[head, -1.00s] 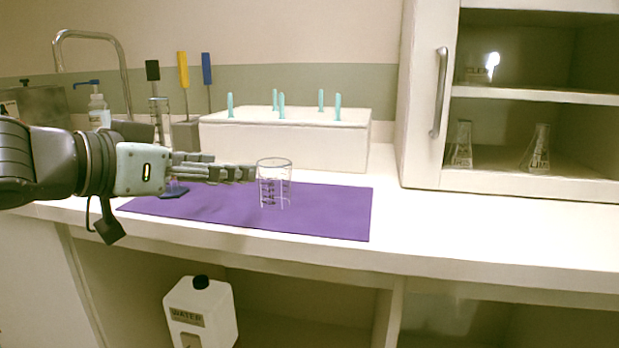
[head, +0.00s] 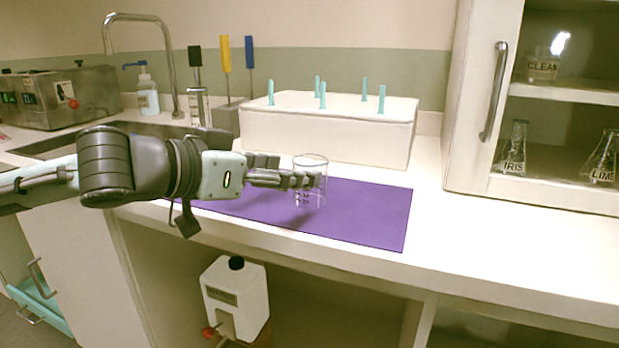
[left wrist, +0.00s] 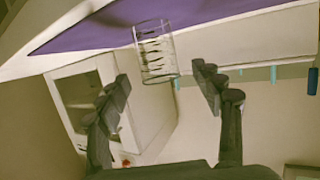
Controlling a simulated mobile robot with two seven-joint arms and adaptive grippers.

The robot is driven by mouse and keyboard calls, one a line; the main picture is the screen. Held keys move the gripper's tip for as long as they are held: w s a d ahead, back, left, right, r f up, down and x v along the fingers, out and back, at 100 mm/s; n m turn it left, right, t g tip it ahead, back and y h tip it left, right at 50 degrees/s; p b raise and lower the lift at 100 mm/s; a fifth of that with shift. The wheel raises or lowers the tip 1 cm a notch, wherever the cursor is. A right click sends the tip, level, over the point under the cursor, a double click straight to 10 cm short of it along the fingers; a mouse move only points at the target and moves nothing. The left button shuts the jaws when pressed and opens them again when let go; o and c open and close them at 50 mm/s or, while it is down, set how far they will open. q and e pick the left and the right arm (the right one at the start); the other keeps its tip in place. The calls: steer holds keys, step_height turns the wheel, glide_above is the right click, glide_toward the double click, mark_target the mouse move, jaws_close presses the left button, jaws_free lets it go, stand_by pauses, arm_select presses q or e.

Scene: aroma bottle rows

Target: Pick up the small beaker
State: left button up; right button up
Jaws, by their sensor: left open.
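The small clear beaker (head: 311,190) with dark markings stands upright on the purple mat (head: 370,212). My left gripper (head: 318,181) reaches in from the left, its fingers level with the beaker and overlapping its left side in the head view. In the left wrist view, the beaker (left wrist: 155,52) shows ahead, between and just beyond the two spread fingertips (left wrist: 162,82). The left gripper is open and nothing is held. I cannot tell whether a finger touches the glass. My right gripper is not in view.
A white box with teal pegs (head: 328,135) stands behind the mat. A cabinet (head: 472,100) with flasks is at the right. A sink tap (head: 170,60) and a soap bottle (head: 147,95) are at the left. The counter right of the mat (head: 450,230) is clear.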

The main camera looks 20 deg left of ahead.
arm_select(q)
steer(key=x, duration=0.5)
steer(key=shift+d+f, duration=0.1)
steer(key=c, duration=1.3)
steer(key=shift+o, duration=0.2)
